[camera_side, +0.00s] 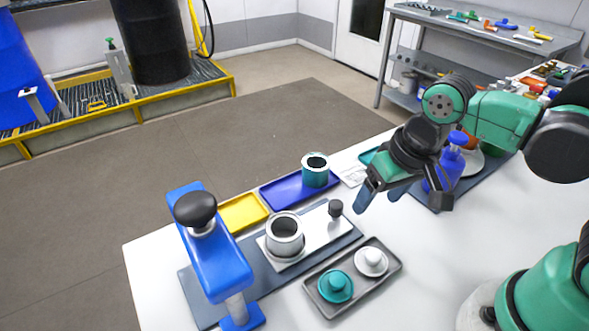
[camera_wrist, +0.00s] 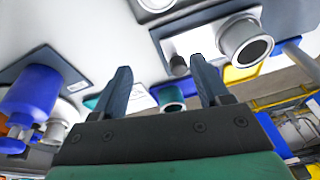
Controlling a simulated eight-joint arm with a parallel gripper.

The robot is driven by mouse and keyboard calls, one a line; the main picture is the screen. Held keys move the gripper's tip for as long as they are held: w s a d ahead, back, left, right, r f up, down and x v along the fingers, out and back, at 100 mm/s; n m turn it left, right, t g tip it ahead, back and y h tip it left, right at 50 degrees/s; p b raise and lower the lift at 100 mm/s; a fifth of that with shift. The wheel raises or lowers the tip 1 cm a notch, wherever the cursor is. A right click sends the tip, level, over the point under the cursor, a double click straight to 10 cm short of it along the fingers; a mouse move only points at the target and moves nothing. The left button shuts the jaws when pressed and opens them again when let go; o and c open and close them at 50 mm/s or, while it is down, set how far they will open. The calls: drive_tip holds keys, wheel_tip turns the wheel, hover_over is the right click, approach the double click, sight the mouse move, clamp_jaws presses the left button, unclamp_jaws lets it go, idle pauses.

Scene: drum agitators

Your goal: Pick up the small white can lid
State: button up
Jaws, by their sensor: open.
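The small white can lid (camera_side: 371,259) has a raised knob and lies in the right part of a dark grey tray (camera_side: 396,262). A teal lid (camera_side: 335,286) lies beside it in the same tray. My gripper (camera_side: 378,199) is open and empty, above the table behind and to the right of the tray, apart from the lid. In the wrist view my two fingers (camera_wrist: 162,88) are spread wide with nothing between them. A white round piece (camera_wrist: 156,4) at the top edge there looks like the white lid, partly cut off.
A steel can (camera_side: 285,236) and a black knob (camera_side: 335,208) sit on a metal plate. A blue press (camera_side: 212,250) stands at left. A teal can (camera_side: 315,170) is in a blue tray (camera_side: 290,193). A blue bottle (camera_side: 443,170) stands behind my gripper. The table right of the tray is clear.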

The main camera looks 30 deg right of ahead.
sight(373, 253)
drive_tip(key=shift+s+a+f+m+g, duration=0.4)
drive_tip(key=shift+s+a+f+g, duration=0.6)
drive_tip(key=shift+s+g, duration=0.1)
drive_tip(key=shift+s+a+f+g+h, duration=0.1)
drive_tip(key=shift+s+f+g+h, duration=0.2)
drive_tip(key=shift+s+f, duration=0.05)
drive_tip(key=shift+f, duration=2.6)
clamp_jaws()
